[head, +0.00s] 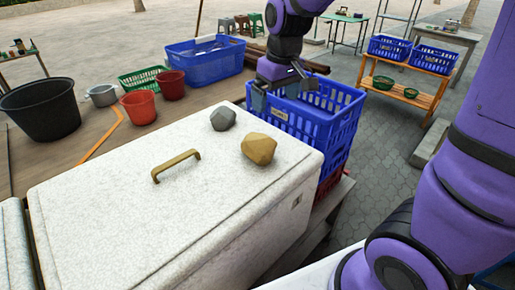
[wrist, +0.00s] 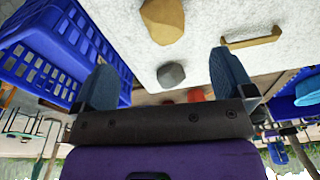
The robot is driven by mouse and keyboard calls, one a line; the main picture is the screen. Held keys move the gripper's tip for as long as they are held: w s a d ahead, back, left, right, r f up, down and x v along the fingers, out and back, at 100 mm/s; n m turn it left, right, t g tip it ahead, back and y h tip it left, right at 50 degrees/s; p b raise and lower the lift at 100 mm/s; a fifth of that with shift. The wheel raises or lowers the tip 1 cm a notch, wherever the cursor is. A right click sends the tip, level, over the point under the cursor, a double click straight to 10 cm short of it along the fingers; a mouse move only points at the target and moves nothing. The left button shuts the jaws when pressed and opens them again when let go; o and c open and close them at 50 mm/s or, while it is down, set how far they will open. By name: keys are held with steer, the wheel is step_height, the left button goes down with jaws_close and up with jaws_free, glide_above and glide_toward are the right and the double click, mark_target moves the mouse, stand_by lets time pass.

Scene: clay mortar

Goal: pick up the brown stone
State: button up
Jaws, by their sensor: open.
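The brown stone (head: 259,149), faceted and tan-brown, lies on top of the white box (head: 110,215) near its right edge. A smaller grey stone (head: 223,118) lies to its left and slightly farther back. My gripper (head: 284,92) is open and empty, over the blue crates beyond the box, apart from both stones. In the wrist view the fingers of my gripper (wrist: 162,66) are spread wide. The brown stone (wrist: 163,20) shows at the top of that view, partly cut off, and the grey stone (wrist: 171,75) appears between the fingers.
A brass handle (head: 176,165) stands up from the box top, left of the stones. Stacked blue crates (head: 335,125) adjoin the box's far right side. Red buckets (head: 139,106), a black tub (head: 40,108) and a large blue basket (head: 205,65) stand beyond. The box top is otherwise clear.

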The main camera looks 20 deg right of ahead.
steer(key=n+g, duration=0.1)
glide_above(260, 137)
steer(key=shift+h, duration=0.3)
step_height(260, 137, down, 7)
steer(key=shift+s+a+f, duration=0.15)
steer(key=shift+f, duration=0.05)
step_height(260, 137, down, 6)
steer(key=shift+f, duration=0.1)
steer(key=f, duration=0.4)
steer(key=shift+w+f, duration=0.35)
steer(key=c, duration=1.4)
